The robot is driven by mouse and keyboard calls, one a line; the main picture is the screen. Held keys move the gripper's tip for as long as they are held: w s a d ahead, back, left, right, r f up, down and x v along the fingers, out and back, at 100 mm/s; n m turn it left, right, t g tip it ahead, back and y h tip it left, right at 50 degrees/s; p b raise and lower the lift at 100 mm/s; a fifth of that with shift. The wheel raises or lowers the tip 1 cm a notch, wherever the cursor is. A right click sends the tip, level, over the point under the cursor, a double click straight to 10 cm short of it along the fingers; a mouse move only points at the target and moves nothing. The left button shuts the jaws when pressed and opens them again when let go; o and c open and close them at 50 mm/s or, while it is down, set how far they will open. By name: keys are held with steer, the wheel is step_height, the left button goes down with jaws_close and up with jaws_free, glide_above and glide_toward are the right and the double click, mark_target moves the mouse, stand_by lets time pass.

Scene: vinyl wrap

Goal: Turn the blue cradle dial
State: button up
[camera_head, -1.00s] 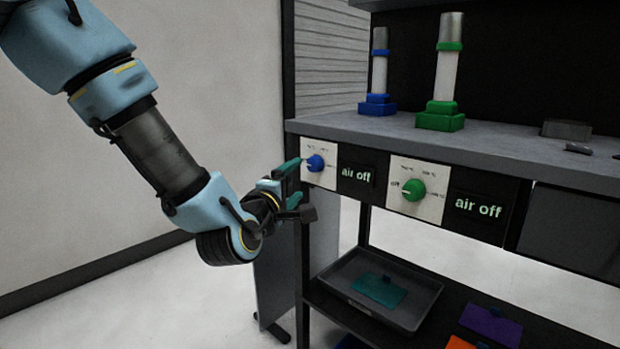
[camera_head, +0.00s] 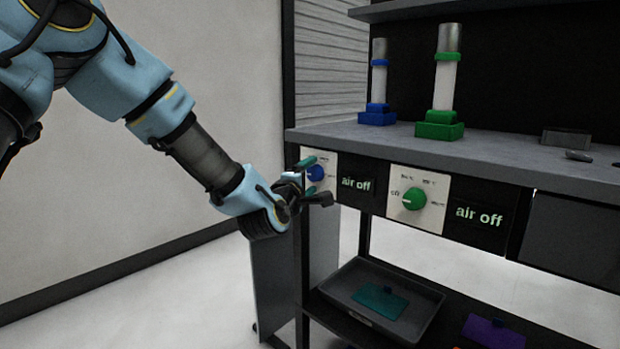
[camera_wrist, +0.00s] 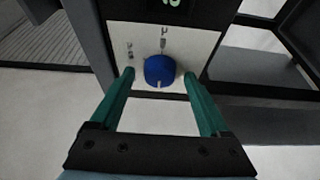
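The blue dial (camera_head: 316,173) sits on a white panel (camera_head: 328,162) at the left end of the bench front. It also shows in the wrist view (camera_wrist: 159,71), with a small pale mark on its lower edge. My gripper (camera_head: 309,176) is at the dial in the head view. In the wrist view its two teal fingers (camera_wrist: 159,84) are open, one on each side of the dial, with visible gaps between. The display beside the dial (camera_head: 357,185) reads "air off". The blue cradle (camera_head: 377,115) stands on the bench top, holding an upright grey and white tube.
A green dial (camera_head: 414,199) and a second "air off" display (camera_head: 479,216) are to the right. A green cradle (camera_head: 440,125) holds another tube. A grey tray (camera_head: 425,318) with a teal card lies on the lower shelf. A dark post stands left of the panel.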

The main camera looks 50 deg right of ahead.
jaws_close()
stand_by(0.4)
steer(key=shift+f+b, duration=0.15)
steer(key=shift+b, duration=0.2)
